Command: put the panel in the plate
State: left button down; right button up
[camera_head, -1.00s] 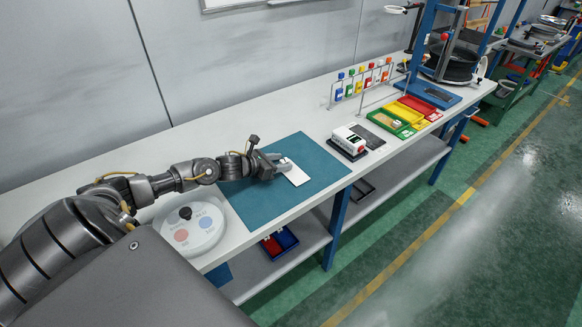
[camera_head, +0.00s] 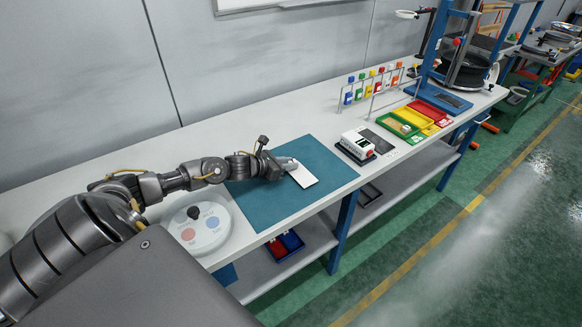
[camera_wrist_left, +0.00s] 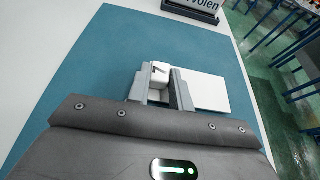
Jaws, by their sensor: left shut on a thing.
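The panel (camera_head: 303,177) is a flat white rectangle at the right end of my left gripper (camera_head: 284,164), over the blue-green mat. In the left wrist view, the panel (camera_wrist_left: 212,93) shows beside the right finger. My left gripper (camera_wrist_left: 161,86) is shut there on a small white part with a dark mark, which appears to belong to the panel; the fingers hide the join. A round white plate (camera_head: 218,240) with red and blue spots and a dark knob lies at the left of the mat. My right gripper is not in view.
The blue-green mat (camera_head: 265,213) is mostly bare. The table's back left is clear.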

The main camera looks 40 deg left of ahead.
aim_at(300, 171)
pick_arm(q)
jog(key=shift+r, duration=0.5)
jog(key=w+d+r+b, duration=0.4)
jog(key=d+r+b, duration=0.1)
jog(key=d+r, duration=0.6)
jog(key=shift+w+d+r, duration=0.15)
jog(key=shift+d+r, duration=0.15)
jog(key=shift+d, duration=0.9)
